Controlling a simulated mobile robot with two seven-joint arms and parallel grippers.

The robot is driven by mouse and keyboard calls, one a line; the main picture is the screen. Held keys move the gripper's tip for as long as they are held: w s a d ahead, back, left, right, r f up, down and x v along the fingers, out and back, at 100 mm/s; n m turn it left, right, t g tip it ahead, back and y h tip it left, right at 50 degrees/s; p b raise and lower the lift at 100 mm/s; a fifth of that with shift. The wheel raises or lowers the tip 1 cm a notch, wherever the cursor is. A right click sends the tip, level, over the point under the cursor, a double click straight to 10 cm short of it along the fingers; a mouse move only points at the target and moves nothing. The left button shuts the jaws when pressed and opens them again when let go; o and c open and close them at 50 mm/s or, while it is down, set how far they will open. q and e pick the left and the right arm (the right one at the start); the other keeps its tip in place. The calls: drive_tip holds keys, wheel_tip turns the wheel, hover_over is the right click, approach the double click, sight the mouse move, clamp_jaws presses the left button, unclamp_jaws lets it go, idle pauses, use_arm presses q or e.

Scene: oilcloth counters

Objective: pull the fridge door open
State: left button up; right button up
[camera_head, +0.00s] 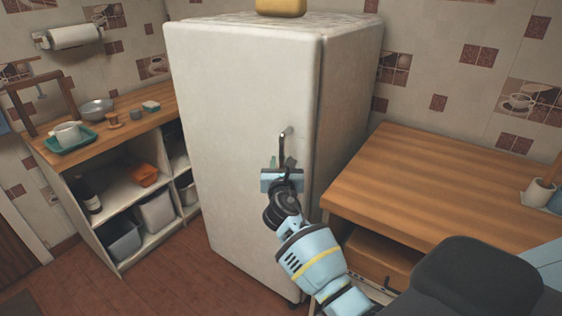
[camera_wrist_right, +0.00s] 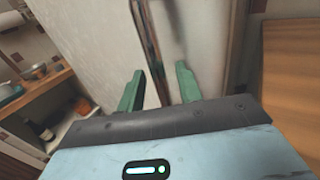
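The white fridge (camera_head: 240,110) stands in the middle of the head view, and its door (camera_head: 235,150) looks shut. A slim dark upright handle (camera_head: 282,147) is near the door's right edge; its lower part is hidden by my right gripper. My right gripper (camera_head: 281,162) is at the handle's lower end. In the right wrist view its two green fingers (camera_wrist_right: 160,88) are apart, and the handle (camera_wrist_right: 150,45) runs down into the gap between them, nearer the left finger. I cannot tell whether they touch it. My left gripper is not in view.
A wooden counter (camera_head: 440,185) is close on the fridge's right, with a cup (camera_head: 539,191) on it. On the left, a shelf unit (camera_head: 110,205) holds bins, with a teal tray (camera_head: 72,143) and a bowl (camera_head: 97,109) on top. The floor (camera_head: 180,275) before the fridge is clear.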

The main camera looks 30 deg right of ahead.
drive_tip(key=shift+x, duration=0.85)
clamp_jaws()
